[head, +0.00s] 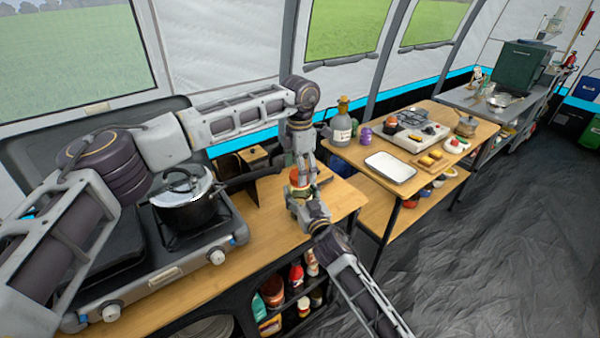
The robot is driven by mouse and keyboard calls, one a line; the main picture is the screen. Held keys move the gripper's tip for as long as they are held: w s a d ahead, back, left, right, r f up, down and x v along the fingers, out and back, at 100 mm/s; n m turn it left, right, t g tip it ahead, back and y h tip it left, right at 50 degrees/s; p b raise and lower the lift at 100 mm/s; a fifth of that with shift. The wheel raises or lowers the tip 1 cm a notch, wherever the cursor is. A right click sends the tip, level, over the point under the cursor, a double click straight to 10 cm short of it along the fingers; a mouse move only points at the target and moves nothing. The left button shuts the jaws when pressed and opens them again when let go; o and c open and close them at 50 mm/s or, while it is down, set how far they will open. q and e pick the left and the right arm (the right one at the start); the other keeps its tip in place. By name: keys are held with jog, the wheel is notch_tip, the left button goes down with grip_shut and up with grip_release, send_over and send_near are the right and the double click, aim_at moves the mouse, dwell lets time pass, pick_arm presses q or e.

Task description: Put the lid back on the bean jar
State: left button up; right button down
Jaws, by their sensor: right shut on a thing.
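My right gripper (298,193) reaches up from the lower right over the near wooden counter. It is shut on a small reddish-brown thing, likely the bean jar (298,179), which is mostly hidden by the grippers. My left gripper (304,160) comes down from above, directly over that thing, with its fingers close to its top. Whether the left fingers are open or shut is too small to tell. I cannot make out the lid.
A black pot (186,200) with a glass lid stands on the gas stove (160,265) at left. A dark wooden box (255,160) is behind the grippers. A second table at right holds a white tray (390,167), a grey bottle (341,125) and another stove.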

pick_arm(q)
jog(key=shift+r, duration=1.55)
jog(key=shift+c, duration=0.4)
jog(key=shift+w+d+r, duration=0.1)
jog(key=shift+d+r, duration=0.1)
jog(key=shift+r, duration=0.4)
jog(key=shift+w+d+r, duration=0.1)
jog(key=shift+d+r, duration=0.05)
jog(key=shift+r, duration=0.7)
jog(key=n, duration=0.2)
jog(key=shift+s+a+r+n, duration=0.1)
jog(key=shift+r+n, duration=0.2)
jog(key=n, duration=0.4)
jog(key=shift+s+a, duration=0.1)
jog(key=shift+a, duration=0.15)
jog(key=shift+f, duration=0.2)
jog(key=shift+f, duration=3.8)
